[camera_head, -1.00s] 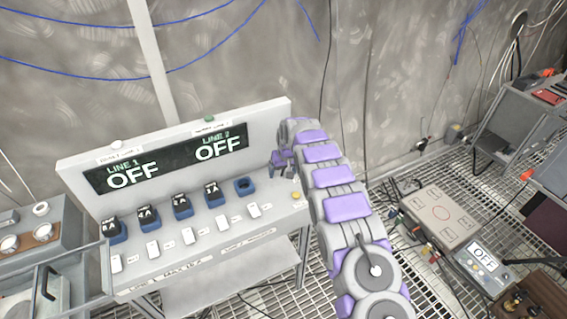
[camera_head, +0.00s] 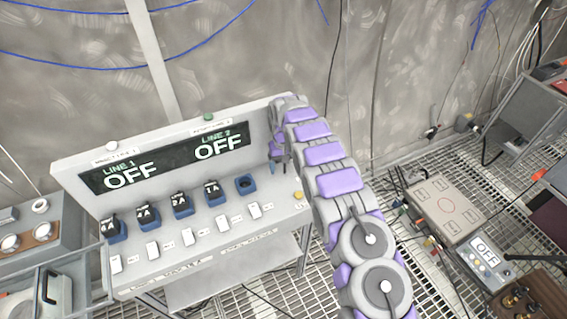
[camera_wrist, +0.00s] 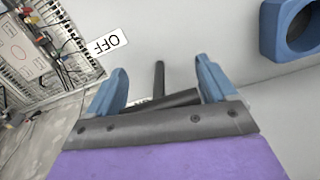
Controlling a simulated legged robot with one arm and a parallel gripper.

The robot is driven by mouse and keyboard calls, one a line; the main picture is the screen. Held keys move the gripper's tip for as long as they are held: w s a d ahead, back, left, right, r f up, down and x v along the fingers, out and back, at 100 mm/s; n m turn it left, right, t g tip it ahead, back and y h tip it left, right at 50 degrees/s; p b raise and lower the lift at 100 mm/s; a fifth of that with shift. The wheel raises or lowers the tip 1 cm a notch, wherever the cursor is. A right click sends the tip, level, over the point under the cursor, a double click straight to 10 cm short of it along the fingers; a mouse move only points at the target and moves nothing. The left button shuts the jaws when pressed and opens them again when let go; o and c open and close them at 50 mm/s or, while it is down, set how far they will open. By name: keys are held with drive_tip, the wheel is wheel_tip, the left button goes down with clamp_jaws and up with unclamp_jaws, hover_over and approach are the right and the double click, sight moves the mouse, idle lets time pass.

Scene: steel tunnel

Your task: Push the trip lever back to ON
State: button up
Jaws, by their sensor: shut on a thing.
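The trip lever (camera_wrist: 158,77), a dark rod with a thicker dark bar at its near end, shows in the wrist view against the pale panel. A white OFF label (camera_wrist: 105,43) lies up and left of the lever. In the head view my gripper (camera_head: 278,160) is at the right end of the console's upright panel, right of the LINE 2 display (camera_head: 219,146). The lever is hidden behind my gripper there. Both displays read OFF.
The console (camera_head: 180,258) carries several blue sockets with black plugs, and one empty blue socket (camera_head: 245,186) close to my gripper. White switches (camera_head: 226,221) line the front. Boxes and cables lie on the grating at right.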

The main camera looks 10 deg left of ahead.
drive_tip(key=shift+w+d+r, duration=0.1)
drive_tip(key=shift+w+d, duration=0.1)
drive_tip(key=shift+w, duration=0.05)
idle(0.4)
drive_tip(key=o, duration=1.3)
drive_tip(key=shift+d, duration=0.1)
drive_tip(key=shift+r, duration=0.4)
drive_tip(key=r, duration=0.2)
drive_tip(key=r+p, duration=0.1)
drive_tip(key=r, duration=0.3)
drive_tip(key=shift+w+a+r, duration=0.25)
drive_tip(key=shift+w+a, duration=0.05)
drive_tip(key=shift+w, duration=0.1)
